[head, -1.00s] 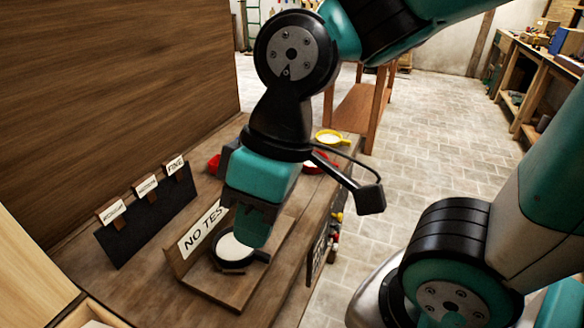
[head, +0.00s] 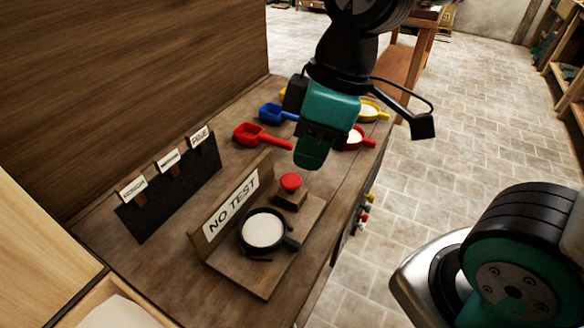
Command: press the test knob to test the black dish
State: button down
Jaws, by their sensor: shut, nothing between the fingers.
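The black dish (head: 265,230) holds white powder and sits on a wooden test stand (head: 262,285), its handle to the right. The stand's upright board carries a sign (head: 231,205) reading "NO TEST". The red test knob (head: 290,182) stands on a small wooden block just behind the dish. My gripper (head: 309,166) is shut and empty. In the picture it shows just above and slightly right of the knob, with a visible gap between them.
A yellow dish (head: 371,110) and a red dish (head: 353,139) are behind my gripper. A dark rack (head: 172,190) with labelled tags stands left. Coloured knobs (head: 366,208) line the bench's front side.

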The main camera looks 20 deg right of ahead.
aim_at(292, 180)
jog(key=w+d+f+n+h+p, duration=0.1)
jog(key=w+d+f+n, duration=0.1)
jog(key=w+n, duration=0.5)
jog(key=w+d+f+n+h+p, duration=0.1)
jog(key=w+f+n+h, duration=0.1)
jog(key=w+n, duration=0.5)
jog(key=shift+d, duration=0.35)
jog(key=shift+f, duration=0.15)
notch_tip(292, 180, down, 14)
jog(key=shift+s+r+p, duration=0.1)
jog(key=shift+p, duration=0.5)
